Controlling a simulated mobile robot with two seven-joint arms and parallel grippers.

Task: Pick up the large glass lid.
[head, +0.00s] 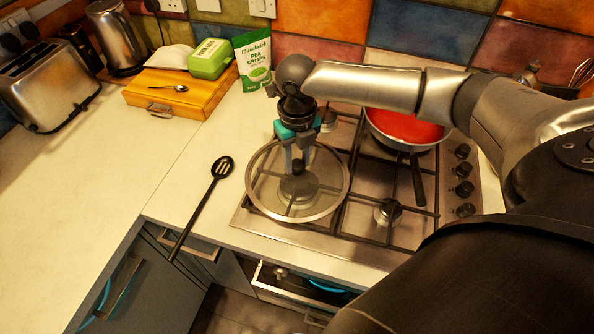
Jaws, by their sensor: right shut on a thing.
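The large glass lid (262,196) is a clear disc with a metal rim and a dark knob at its centre. It is over the front left burner of the gas hob (352,232); whether it touches the grate or hangs just above it I cannot tell. My right gripper (298,166) points down from above and is shut on the lid's dark knob. The fingers partly hide the knob. My left gripper is not in the head view.
A red pan (405,128) stands on the back right burner, its black handle pointing forward. A black slotted spoon (205,205) lies left of the hob. A wooden box (180,92), a green tub (209,60), a pea crisps bag (254,60) and a toaster (45,85) stand behind.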

